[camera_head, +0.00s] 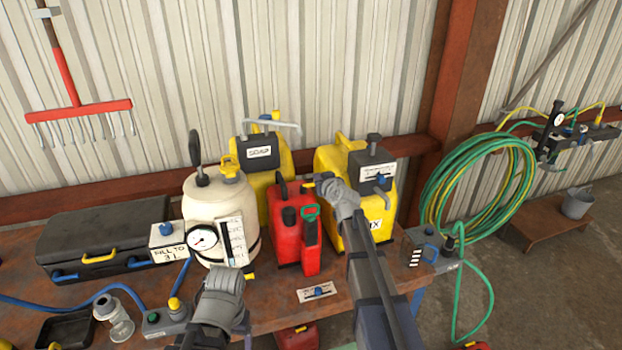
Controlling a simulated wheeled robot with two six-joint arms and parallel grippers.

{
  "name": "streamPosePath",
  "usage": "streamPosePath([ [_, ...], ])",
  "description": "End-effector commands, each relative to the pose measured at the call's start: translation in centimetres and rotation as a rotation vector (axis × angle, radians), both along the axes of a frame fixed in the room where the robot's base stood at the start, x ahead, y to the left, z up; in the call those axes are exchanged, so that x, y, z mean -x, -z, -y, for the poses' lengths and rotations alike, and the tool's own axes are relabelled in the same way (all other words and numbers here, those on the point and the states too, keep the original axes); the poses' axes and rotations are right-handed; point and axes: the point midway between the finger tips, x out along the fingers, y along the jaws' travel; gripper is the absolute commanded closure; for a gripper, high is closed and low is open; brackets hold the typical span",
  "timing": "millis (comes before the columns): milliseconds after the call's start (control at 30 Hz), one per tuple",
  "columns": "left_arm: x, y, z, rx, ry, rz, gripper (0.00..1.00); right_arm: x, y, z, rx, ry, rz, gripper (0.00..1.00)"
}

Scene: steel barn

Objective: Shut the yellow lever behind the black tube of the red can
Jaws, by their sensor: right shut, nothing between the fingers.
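The red can (284,238) stands on the bench at the middle of the head view. A short black tube (282,187) rises from its top, and a green-topped red part stands at its right side. I cannot make out the yellow lever clearly behind the tube. My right gripper (323,177) is shut and empty, just right of the can's top and in front of the yellow jug. A small yellow tip shows at its end. My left gripper (246,276) is low in front of the white tank; its fingers are too small to read.
The white tank (205,208) with a gauge stands left of the can. A yellow SOAP jug (286,165) is behind, and another yellow jug (335,157) is at the right. A black case (85,222) lies left. A small labelled plate (312,294) lies near the bench's front.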

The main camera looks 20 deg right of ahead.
Motion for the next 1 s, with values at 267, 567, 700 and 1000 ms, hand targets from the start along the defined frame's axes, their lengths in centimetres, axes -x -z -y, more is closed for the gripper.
streamPosePath([
  [267,0.0,0.0,0.0,0.0,0.0,0.0,0.21,-0.1,0.0,0.0,0.0,0.0,0.0,1.0],
  [567,0.0,0.8,0.0,0.0,0.001,0.0,0.21,-2.2,0.8,0.0,0.001,0.0,0.0,1.0],
  [700,0.0,1.5,0.0,-0.001,0.003,0.0,0.21,-4.4,1.5,-0.1,0.0,0.0,0.0,1.0],
  [1000,0.0,3.4,0.0,-0.001,0.007,0.0,0.21,-10.3,3.4,-0.3,0.001,-0.001,0.0,1.0],
])
